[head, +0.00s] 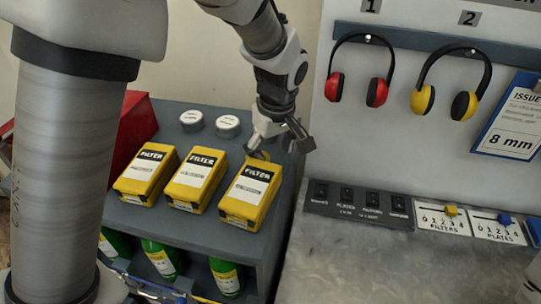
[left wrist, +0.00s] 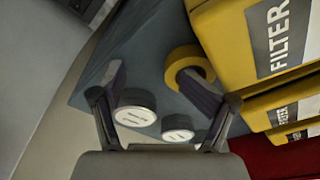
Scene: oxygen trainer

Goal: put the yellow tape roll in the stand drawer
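The yellow tape roll (left wrist: 182,57) lies on the grey top of the stand (head: 190,232), beside a filter box (head: 250,195). In the head view only a sliver of the tape roll (head: 262,155) shows, behind my left gripper (head: 278,146). My left gripper points down at the roll with its fingers apart; in the left wrist view (left wrist: 160,85) one finger overlaps the roll and the other is clear of it. I cannot tell whether that finger is in the ring or only in front of it. The drawer is not clearly seen. My right gripper is not in view.
Several yellow filter boxes stand in a row close to the roll. Two white-topped round tins (head: 228,126) sit at the back of the stand. Green bottles (head: 160,258) fill the shelf below. A red box (head: 130,125) is at the left, a panel with ear defenders (head: 376,92) at the right.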

